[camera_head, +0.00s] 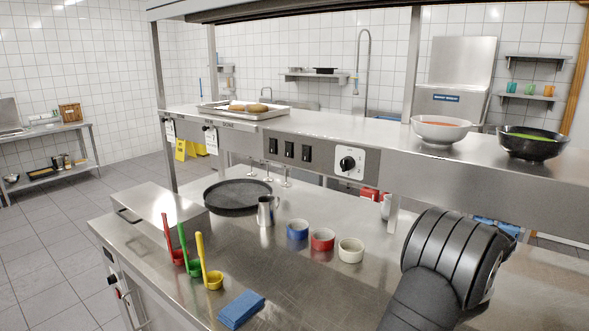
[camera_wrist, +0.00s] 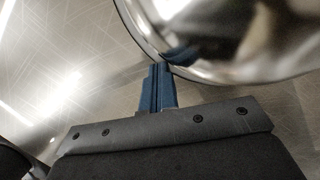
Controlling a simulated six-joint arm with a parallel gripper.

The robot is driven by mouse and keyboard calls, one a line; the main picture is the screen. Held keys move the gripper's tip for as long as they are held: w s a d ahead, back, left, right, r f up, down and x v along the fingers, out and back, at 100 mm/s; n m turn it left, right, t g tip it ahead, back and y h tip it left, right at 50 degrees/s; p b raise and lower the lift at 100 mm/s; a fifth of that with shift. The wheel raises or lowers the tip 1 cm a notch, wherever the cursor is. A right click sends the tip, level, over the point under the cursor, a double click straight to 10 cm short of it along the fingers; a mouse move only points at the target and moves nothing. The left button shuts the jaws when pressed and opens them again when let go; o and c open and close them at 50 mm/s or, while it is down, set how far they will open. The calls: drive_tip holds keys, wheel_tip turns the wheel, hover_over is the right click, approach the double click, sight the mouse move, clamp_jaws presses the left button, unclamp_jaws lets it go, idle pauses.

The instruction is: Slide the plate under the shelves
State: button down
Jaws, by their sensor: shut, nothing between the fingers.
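In the wrist view a shiny round metal piece with a curved rim, seemingly the plate (camera_wrist: 240,35), fills the upper right. My gripper (camera_wrist: 160,70) is shut and empty, its blue fingers together, with the tips at the rim's lower left edge. I cannot tell whether they touch it. In the head view my arm covers the right front of the counter; my fingers and this metal piece do not show there. The steel shelf (camera_head: 330,130) runs across above the counter, on posts.
On the counter (camera_head: 290,285) are a dark round pan (camera_head: 237,197), a metal jug (camera_head: 266,211), blue (camera_head: 297,229), red (camera_head: 322,239) and cream (camera_head: 350,250) cups, colored ladles (camera_head: 206,268) and a blue cloth (camera_head: 241,309). Two bowls (camera_head: 440,130) stand on the shelf.

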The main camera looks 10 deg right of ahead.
drive_tip(key=shift+w, duration=0.15)
